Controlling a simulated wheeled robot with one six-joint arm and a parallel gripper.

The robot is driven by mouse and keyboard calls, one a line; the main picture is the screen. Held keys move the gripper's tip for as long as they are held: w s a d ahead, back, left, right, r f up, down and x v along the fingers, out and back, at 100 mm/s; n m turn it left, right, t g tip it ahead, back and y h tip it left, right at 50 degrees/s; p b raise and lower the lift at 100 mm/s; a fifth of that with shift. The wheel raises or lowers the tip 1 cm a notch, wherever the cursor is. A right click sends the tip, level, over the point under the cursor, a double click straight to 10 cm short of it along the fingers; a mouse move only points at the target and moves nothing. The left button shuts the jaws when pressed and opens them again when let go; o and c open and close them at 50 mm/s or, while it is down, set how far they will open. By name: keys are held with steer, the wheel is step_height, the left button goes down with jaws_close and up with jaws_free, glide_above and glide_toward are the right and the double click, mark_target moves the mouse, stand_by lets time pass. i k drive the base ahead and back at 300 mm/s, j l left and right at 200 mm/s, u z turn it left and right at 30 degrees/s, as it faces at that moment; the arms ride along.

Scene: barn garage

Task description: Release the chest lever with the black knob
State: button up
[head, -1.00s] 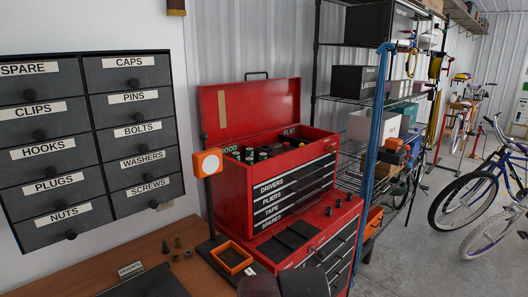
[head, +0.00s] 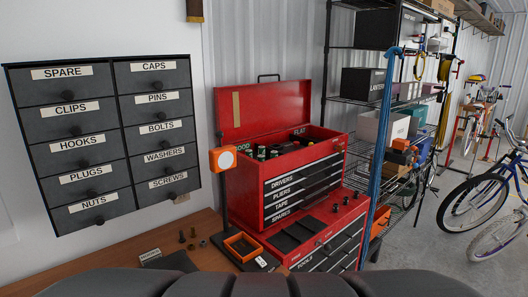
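The red tool chest (head: 290,187) stands on a wider red cabinet, in the middle of the head view. Its lid (head: 263,110) is up, and its drawers labelled DRIVERS, PLIERS, TAPE and SPARES look shut. I cannot clearly make out a lever with a black knob. A small dark fitting (head: 341,146) shows at the chest's upper right edge, too small to identify. My gripper's fingers are not seen; only dark rounded parts of mine cross the bottom edge.
A wooden bench (head: 205,229) at lower left holds bolts and an orange tray (head: 242,247). An orange-framed disc (head: 223,159) on a post stands before the chest's left side. Labelled drawers (head: 105,145) hang on the left wall. Shelving and bikes (head: 478,200) are at right.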

mark_target(328, 248)
steer(key=i+l+u, duration=0.1)
steer(key=i+l, duration=0.65)
steer(key=l, duration=0.15)
